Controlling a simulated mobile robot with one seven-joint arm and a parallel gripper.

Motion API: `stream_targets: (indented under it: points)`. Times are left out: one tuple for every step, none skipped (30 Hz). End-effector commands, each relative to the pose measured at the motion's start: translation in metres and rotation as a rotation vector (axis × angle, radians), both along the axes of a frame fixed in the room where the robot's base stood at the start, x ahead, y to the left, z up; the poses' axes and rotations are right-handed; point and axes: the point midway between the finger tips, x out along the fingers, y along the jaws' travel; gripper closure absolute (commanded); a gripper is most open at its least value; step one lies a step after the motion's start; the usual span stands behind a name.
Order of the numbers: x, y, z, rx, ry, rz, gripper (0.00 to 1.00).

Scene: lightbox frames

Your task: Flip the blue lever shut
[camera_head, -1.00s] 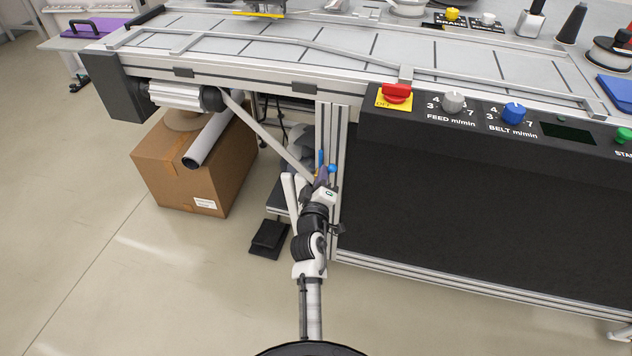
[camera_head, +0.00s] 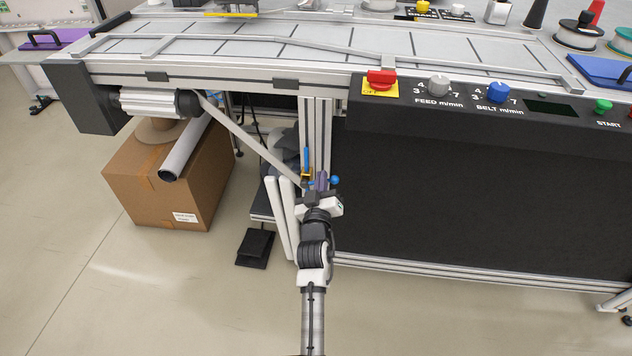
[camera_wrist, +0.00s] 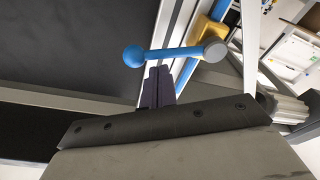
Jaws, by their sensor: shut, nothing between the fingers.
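The blue lever (camera_wrist: 172,53) has a round ball end and a grey pivot at a yellow valve body (camera_wrist: 207,36) on a blue pipe (camera_wrist: 232,17). In the wrist view the lever lies across the pipe, ball to the left. In the head view its blue ball (camera_head: 335,180) shows just right of my gripper (camera_head: 321,181), and the pipe (camera_head: 306,160) stands left of it. My gripper's dark fingers (camera_wrist: 158,82) are shut and empty, with tips just below the lever's arm in the wrist view. I cannot tell whether they touch it.
A metal frame post (camera_head: 316,125) stands behind the valve, and a dark panel (camera_head: 450,190) fills the right. A slanted metal bar (camera_head: 250,140) passes left of the valve. A cardboard box (camera_head: 165,185) and black pedal (camera_head: 255,247) are on the floor left. The conveyor (camera_head: 300,35) is above.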

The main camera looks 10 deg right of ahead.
Motion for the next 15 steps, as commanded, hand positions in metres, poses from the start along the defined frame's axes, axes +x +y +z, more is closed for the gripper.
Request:
stream_targets:
  points:
    - [0.000,0.000,0.000,0.002,-0.001,-0.001,1.00]
    - [0.000,0.000,0.001,0.001,-0.001,-0.001,1.00]
    - [0.000,0.000,0.001,0.001,0.000,0.000,1.00]
    - [0.000,0.000,0.001,0.000,0.000,0.000,1.00]
    - [0.000,0.000,0.001,0.000,0.000,0.000,1.00]
    - [0.000,0.000,0.001,0.000,-0.001,0.000,1.00]
    - [0.000,0.000,0.002,0.000,-0.001,0.000,1.00]
    - [0.001,0.000,0.003,0.000,-0.001,0.000,1.00]
    - [0.001,0.000,0.005,0.000,-0.001,0.000,1.00]
    - [0.002,0.000,0.008,0.000,-0.001,0.000,1.00]
    - [0.003,0.000,0.011,0.000,-0.001,0.000,1.00]
    - [0.005,0.001,0.016,-0.001,-0.002,0.000,1.00]
    - [0.006,0.001,0.021,-0.001,-0.003,0.001,1.00]
    - [0.008,0.001,0.027,-0.001,-0.003,0.001,1.00]
    - [0.011,0.001,0.035,-0.001,-0.004,0.001,1.00]
